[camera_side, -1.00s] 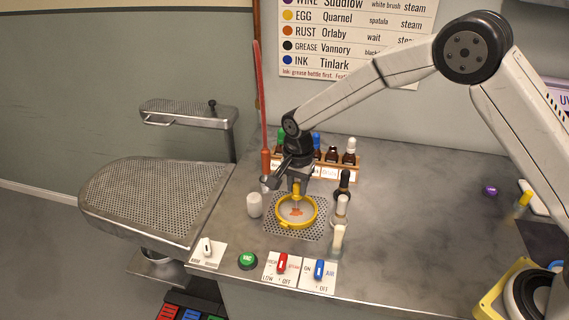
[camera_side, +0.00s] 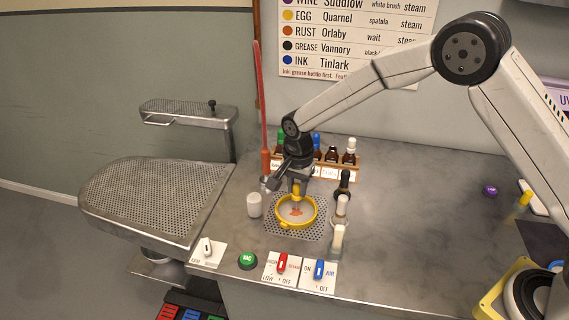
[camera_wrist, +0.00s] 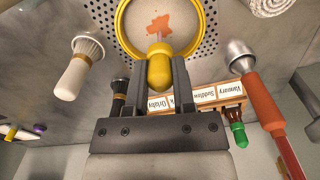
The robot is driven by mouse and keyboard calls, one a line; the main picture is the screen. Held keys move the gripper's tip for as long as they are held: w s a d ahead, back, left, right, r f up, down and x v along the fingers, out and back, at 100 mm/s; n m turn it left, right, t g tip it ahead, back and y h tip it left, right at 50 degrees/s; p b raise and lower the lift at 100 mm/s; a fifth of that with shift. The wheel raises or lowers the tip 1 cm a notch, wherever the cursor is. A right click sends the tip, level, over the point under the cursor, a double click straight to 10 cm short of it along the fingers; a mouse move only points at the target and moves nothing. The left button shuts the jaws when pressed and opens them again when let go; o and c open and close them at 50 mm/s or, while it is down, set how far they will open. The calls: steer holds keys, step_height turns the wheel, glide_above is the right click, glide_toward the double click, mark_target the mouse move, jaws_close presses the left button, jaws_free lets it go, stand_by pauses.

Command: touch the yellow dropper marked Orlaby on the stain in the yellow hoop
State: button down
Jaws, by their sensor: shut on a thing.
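My gripper (camera_side: 297,184) is shut on the yellow dropper (camera_side: 296,191), just above the back part of the yellow hoop (camera_side: 284,224). In the wrist view the gripper's fingers (camera_wrist: 161,62) clasp the dropper's yellow bulb (camera_wrist: 159,72). Its thin pale tip points toward the lower edge of the orange-brown stain (camera_wrist: 158,26). The stain lies on pale cloth inside the hoop (camera_wrist: 127,40), and also shows in the side view (camera_side: 296,211). I cannot tell whether the tip touches it. No marking on the dropper is readable; a rack label reads Orlaby.
The bottle rack (camera_side: 349,168) stands behind the hoop. A white roll (camera_side: 254,205) is left of the hoop, and several upright brushes or bottles (camera_side: 341,208) are close on its right. Switches (camera_side: 282,266) line the front.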

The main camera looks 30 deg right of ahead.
steer(key=shift+f, duration=0.6)
stand_by(1.7)
steer(key=shift+r, duration=0.15)
steer(key=shift+r, duration=3.45)
steer(key=shift+w+d, duration=0.1)
